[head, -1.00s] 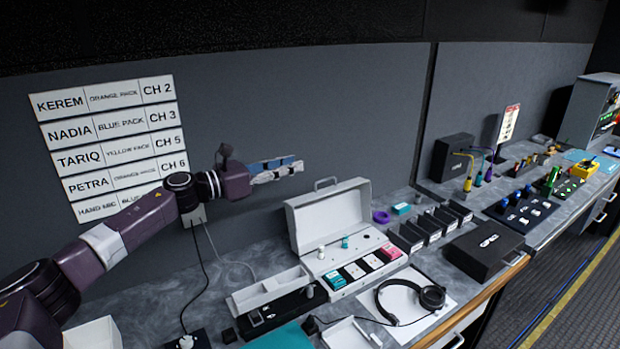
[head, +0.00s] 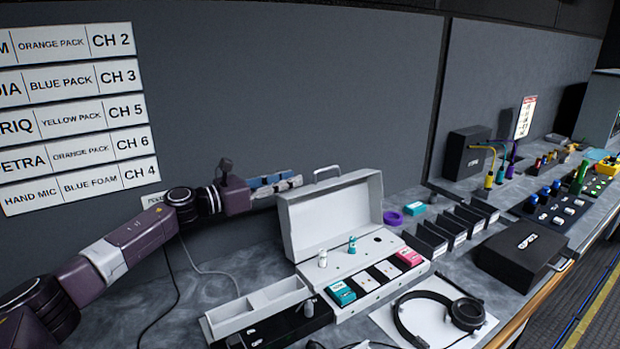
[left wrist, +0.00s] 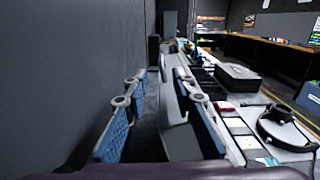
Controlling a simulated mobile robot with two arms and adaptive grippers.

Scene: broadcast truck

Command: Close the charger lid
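The charger (head: 365,291) is a white case on the counter, with a teal pack and a pink pack in its front slots and two small items standing behind them. Its lid (head: 333,215) stands open, tilted up at the back, with a handle on its top edge. My left gripper (head: 276,185) is just left of the lid's upper left edge, with its blue-padded fingers pointing right. In the left wrist view the two fingers (left wrist: 158,115) are spread apart with nothing between them, and the lid shows ahead. My right gripper is in neither view.
Headphones (head: 440,318) lie on white paper in front of the charger. The grey wall is close behind.

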